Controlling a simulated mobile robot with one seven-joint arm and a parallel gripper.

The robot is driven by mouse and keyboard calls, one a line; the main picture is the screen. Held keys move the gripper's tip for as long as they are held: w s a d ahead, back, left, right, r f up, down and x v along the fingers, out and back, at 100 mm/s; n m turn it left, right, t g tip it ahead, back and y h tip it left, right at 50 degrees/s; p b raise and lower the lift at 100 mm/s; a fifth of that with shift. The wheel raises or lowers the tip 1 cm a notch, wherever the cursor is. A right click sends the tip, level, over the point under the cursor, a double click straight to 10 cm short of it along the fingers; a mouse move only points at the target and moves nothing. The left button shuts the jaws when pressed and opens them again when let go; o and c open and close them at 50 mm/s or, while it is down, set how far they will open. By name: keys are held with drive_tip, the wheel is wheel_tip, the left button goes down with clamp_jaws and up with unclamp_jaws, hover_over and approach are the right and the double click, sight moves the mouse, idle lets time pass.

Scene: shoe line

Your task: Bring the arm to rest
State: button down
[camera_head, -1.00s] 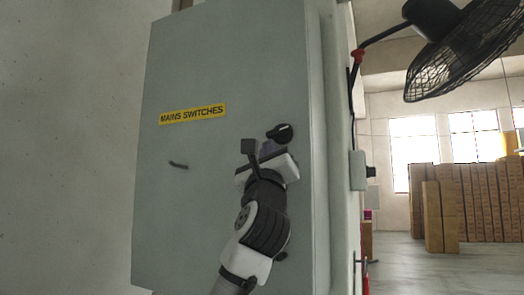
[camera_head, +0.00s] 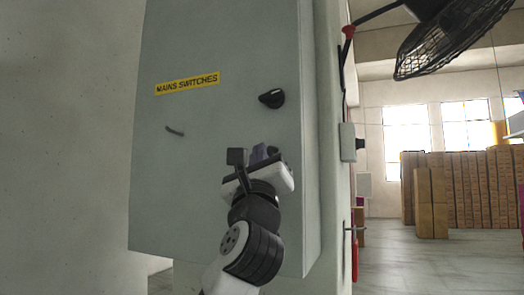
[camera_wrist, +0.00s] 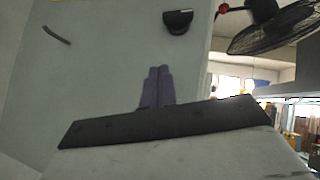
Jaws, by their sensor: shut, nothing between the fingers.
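My gripper (camera_head: 260,152) is in front of the lower right part of a grey cabinet door, below a black knob (camera_head: 272,98). In the wrist view my gripper's two purple fingers (camera_wrist: 157,86) lie side by side, shut with nothing between them. The black knob also shows in the wrist view (camera_wrist: 178,21), beyond the fingertips and apart from them. The gripper's body hides part of the cabinet door.
The grey cabinet (camera_head: 215,200) carries a yellow "MAINS SWITCHES" label (camera_head: 187,84) and a small dark handle or mark (camera_head: 175,131). A black caged fan (camera_head: 455,40) hangs at the upper right. Stacked brown boxes (camera_head: 470,188) stand far right beyond open floor.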

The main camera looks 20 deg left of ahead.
drive_tip(key=shift+s+f, duration=0.4)
drive_tip(key=shift+f, duration=0.05)
